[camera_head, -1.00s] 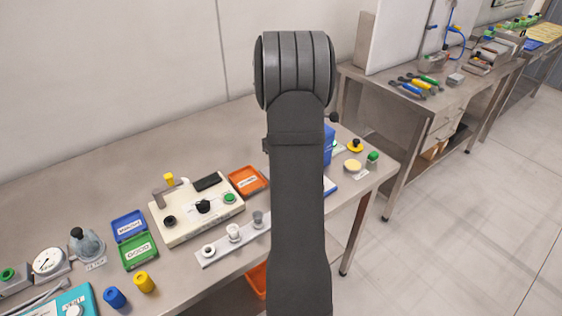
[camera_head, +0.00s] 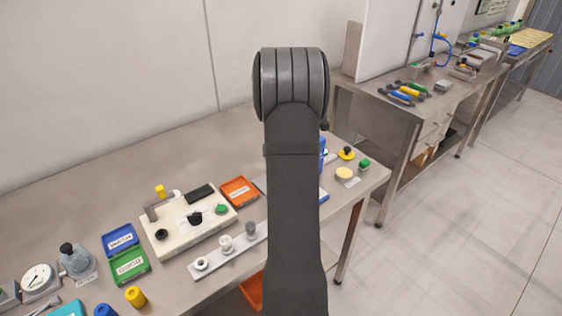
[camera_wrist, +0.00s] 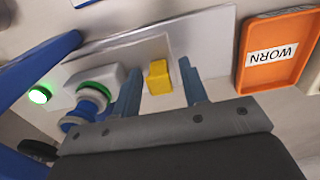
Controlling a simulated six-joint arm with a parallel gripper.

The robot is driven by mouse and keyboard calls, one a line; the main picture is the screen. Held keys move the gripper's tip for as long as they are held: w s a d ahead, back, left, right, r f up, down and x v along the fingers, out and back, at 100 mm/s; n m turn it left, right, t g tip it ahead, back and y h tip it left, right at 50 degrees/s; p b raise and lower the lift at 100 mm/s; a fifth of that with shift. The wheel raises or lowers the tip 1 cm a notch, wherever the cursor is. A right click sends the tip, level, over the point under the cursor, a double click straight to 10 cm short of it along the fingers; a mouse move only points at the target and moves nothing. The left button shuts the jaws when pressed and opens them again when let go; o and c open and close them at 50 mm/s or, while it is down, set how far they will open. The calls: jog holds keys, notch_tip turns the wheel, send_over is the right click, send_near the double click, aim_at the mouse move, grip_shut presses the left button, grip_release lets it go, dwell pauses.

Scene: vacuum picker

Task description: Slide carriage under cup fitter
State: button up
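In the wrist view my gripper (camera_wrist: 160,88) is open, with one blue-grey finger on each side of a yellow block (camera_wrist: 159,78). Whether the fingers touch it is unclear. The block stands on a light grey plate (camera_wrist: 205,38), perhaps part of the carriage. Left of the fingers is a grey housing with a green-ringed round part (camera_wrist: 93,92), partly hidden by the gripper. A blue frame (camera_wrist: 45,68), possibly the cup fitter's, runs along the left. In the head view my arm hides the gripper and most of a blue device (camera_head: 323,157).
An orange tray labelled WORN (camera_wrist: 277,53) lies close right of the fingers. A green lamp (camera_wrist: 39,95) is lit.

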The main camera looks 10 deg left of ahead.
notch_tip(320, 180, up, 17)
jog(key=shift+r, duration=0.2)
dwell(0.5)
notch_tip(320, 180, down, 18)
jog(key=m, duration=1.8)
jog(key=shift+r, duration=0.25)
grip_shut()
